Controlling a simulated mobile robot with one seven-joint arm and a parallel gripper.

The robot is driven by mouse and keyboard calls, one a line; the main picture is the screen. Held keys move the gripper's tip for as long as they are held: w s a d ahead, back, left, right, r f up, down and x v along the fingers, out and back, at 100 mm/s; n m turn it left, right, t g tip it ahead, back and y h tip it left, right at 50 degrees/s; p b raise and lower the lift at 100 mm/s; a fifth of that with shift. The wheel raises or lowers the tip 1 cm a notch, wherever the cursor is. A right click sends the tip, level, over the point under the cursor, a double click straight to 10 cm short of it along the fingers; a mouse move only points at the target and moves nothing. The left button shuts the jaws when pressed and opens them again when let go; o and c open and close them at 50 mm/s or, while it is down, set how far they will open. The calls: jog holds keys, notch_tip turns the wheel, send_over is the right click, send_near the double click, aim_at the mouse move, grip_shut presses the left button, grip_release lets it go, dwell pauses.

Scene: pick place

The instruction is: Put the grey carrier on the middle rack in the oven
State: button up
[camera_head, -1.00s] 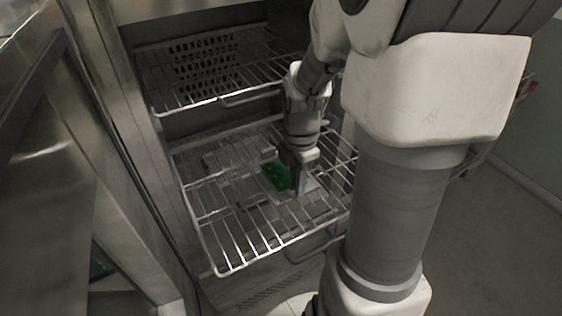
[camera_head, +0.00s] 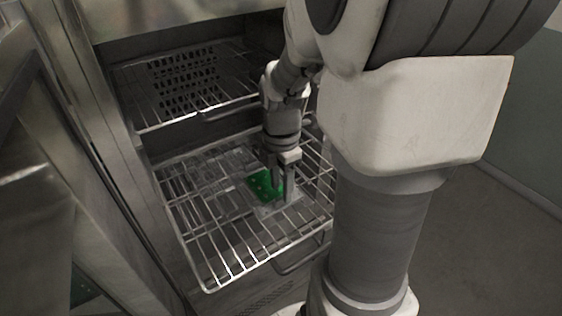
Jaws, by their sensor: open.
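The grey carrier (camera_head: 284,207) lies flat on the pulled-out wire rack (camera_head: 219,268), with a green board (camera_head: 262,186) on it. My gripper (camera_head: 283,195) points down over the carrier's right part. Its fingers are apart, close to the carrier and the green board; I cannot tell whether they touch them. My gripper hides part of the carrier.
Another wire rack (camera_head: 150,118) sits higher up in the oven, in front of a perforated back panel (camera_head: 186,76). The oven's metal side wall (camera_head: 110,150) stands close on the left. Bare bars lie at the front and left of the lower rack.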

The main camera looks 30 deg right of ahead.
notch_tip(320, 180, up, 10)
jog(key=shift+f, duration=0.15)
dwell(0.3)
jog(key=w+d+r+m+t+h+b, duration=0.1)
jog(key=w+d+r+m+t+h, duration=0.25)
jog(key=w+m, duration=0.35)
jog(key=s+a+m+t+y+p, duration=0.1)
jog(key=s+a+m+t+y, duration=0.1)
jog(key=s+a+m, duration=0.9)
jog(key=s+a+r+y, duration=0.1)
jog(key=s+a, duration=0.3)
jog(key=s, duration=0.1)
jog(key=shift+y, duration=0.25)
